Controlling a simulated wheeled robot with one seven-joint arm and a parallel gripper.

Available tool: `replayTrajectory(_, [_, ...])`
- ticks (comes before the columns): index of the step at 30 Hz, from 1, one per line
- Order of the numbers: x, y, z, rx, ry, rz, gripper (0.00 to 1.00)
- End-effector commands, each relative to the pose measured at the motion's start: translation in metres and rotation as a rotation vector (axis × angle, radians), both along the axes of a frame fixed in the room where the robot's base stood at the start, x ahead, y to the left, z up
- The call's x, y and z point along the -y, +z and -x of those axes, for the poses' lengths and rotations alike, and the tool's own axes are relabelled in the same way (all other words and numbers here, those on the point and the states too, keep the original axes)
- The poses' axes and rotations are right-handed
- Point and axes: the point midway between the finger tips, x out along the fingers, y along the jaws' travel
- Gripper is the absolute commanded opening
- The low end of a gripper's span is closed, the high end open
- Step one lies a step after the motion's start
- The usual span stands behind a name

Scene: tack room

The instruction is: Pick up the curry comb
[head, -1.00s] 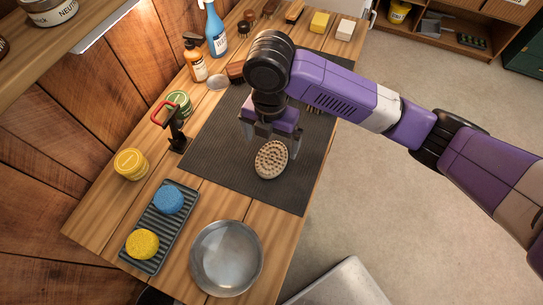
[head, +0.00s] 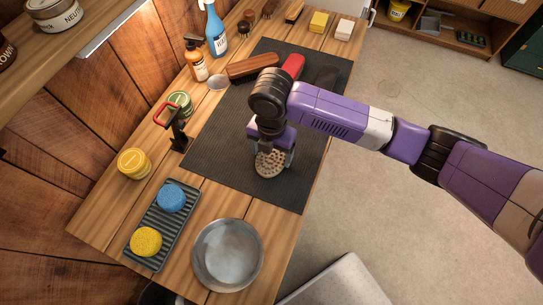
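The curry comb (head: 268,164) is a round beige disc with rows of stubby teeth facing up. It lies on the dark ribbed mat (head: 220,150) on the wooden bench. My gripper (head: 272,160) points down right over it, with a finger on each side of the comb. The fingers look apart, and the comb sits between them. I cannot see whether the fingertips touch its edge. The upper part of the comb is hidden under my gripper.
A brown brush (head: 253,68) and a red-handled item (head: 293,66) lie on the mat's far part. A metal bowl (head: 228,255), a ridged tray (head: 163,225) with blue and yellow sponges, and a yellow tin (head: 133,163) stand nearer. The mat's near end is bare.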

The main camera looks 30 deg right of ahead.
Motion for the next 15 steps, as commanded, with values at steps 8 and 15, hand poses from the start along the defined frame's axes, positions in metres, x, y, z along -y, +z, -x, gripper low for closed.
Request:
replayTrajectory(8, [-0.0001,0.0006,-0.0002,0.0,0.0,0.0,0.29])
replayTrajectory(15, [-0.0002,0.0017,-0.0002,0.001,0.0,-0.001,0.29])
